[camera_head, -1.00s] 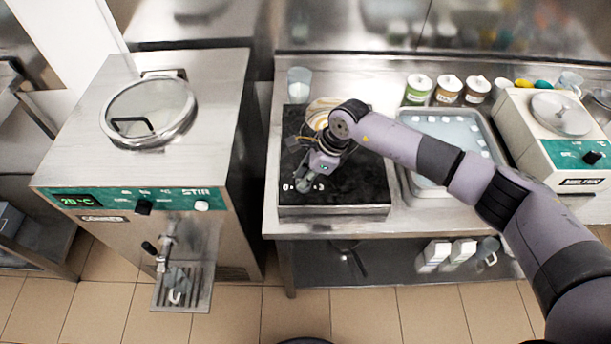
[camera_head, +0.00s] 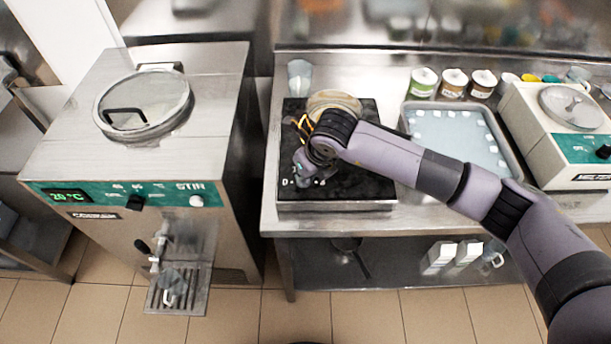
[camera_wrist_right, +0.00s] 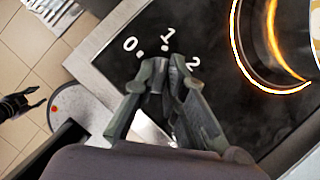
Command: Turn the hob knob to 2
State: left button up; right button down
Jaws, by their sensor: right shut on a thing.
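The hob (camera_head: 370,185) is a black-topped unit on the steel counter, with white marks along its front edge. In the right wrist view the marks 0, 1 and 2 show on its black top (camera_wrist_right: 205,35). My right gripper (camera_head: 303,165) is over the front left of the hob. In the wrist view its fingertips (camera_wrist_right: 165,68) are close together just below the 1, shut on the knob, which they mostly hide. I cannot make out the knob's pointer.
A clear cup (camera_head: 299,75) is behind the hob. A tray (camera_head: 455,140) and jars (camera_head: 453,83) are to the right, the batch freezer (camera_head: 130,150) to the left.

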jog(key=m+h+b, duration=0.1)
jog(key=m+b, duration=0.1)
jog(key=m+h+b, duration=0.1)
jog(key=m+b, duration=0.2)
jog(key=m+h+b, duration=0.1)
jog(key=m+b, duration=0.2)
jog(key=shift+a+f+t, duration=0.2)
jog(key=shift+a+t, duration=0.05)
jog(key=shift+t, duration=0.15)
jog(key=shift+r+m+g+h+b, duration=0.15)
jog(key=shift+m+h+b, duration=0.3)
jog(key=shift+m+b, duration=0.65)
jog(key=shift+r+m+g+h+b, duration=0.15)
jog(key=shift+m+h+b, duration=0.3)
jog(key=shift+m+b, duration=0.6)
jog(key=shift+f+m, duration=0.1)
jog(key=shift+m, duration=0.25)
jog(key=c, duration=1.6)
grip_release()
jog(key=shift+c, duration=0.2)
jog(key=v, duration=1.2)
